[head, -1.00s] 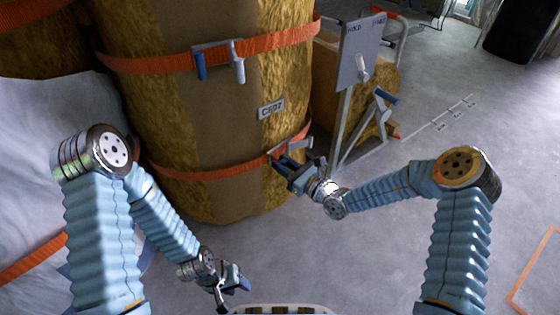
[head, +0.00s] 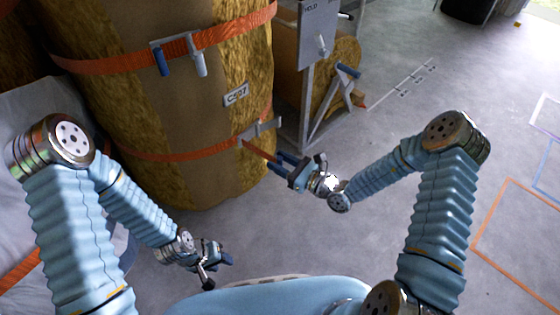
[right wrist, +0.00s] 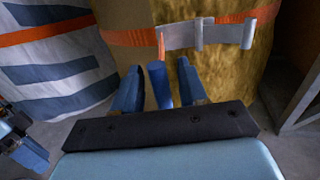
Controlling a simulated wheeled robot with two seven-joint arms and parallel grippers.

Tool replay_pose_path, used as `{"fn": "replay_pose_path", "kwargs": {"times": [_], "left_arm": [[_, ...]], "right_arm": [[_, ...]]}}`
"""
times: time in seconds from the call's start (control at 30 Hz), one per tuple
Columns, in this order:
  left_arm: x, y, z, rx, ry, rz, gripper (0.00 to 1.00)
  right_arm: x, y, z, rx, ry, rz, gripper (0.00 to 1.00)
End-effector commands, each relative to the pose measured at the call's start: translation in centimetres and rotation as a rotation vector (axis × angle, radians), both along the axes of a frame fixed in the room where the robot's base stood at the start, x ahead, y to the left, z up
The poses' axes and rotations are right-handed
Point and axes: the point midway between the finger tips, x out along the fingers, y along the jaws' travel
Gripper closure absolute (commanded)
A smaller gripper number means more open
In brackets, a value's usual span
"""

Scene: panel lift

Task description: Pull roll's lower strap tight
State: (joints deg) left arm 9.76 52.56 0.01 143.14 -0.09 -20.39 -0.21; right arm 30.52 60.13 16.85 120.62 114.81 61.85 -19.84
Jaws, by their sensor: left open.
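The tall tan-and-brown roll (head: 205,115) stands upright in front of me, with a label on its side. The orange lower strap (head: 175,157) wraps around it and runs into a grey metal buckle (head: 262,129), also in the right wrist view (right wrist: 200,35). A length of orange strap (head: 258,152) stretches from the buckle to my right gripper (head: 283,163). My left gripper (head: 217,268) is open and empty, low in front of the roll.
An upper orange strap (head: 115,62) has a buckle with blue and grey handles. A grey stand with a panel (head: 319,30) and another roll stand just right of the roll. A white-wrapped bundle (head: 15,200) is at left. Floor at right is clear.

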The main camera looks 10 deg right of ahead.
Motion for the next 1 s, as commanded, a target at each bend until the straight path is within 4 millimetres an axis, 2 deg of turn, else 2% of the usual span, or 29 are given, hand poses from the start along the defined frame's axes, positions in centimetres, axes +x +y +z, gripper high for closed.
{"fn": "replay_pose_path", "kwargs": {"times": [0.17,0.33,0.7,0.9,1.0], "left_arm": [[0.0,0.0,0.0,0.0,0.0,0.0,0.57],[0.0,0.0,0.2,0.0,0.0,0.0,0.57],[0.0,0.1,0.6,0.001,-0.002,0.001,0.57],[0.0,0.1,0.7,0.002,-0.001,0.002,0.57],[0.0,0.1,0.7,0.002,-0.001,0.002,0.57]], "right_arm": [[0.0,0.0,0.0,0.001,-0.001,0.0,0.58],[-1.0,-1.2,0.1,-0.001,0.001,0.0,0.58],[-6.9,-7.6,0.1,-0.001,0.001,-0.004,0.58],[-8.9,-9.7,0.0,-0.001,0.001,-0.002,0.58],[-9.3,-10.1,0.0,0.0,0.0,-0.001,0.58]]}}
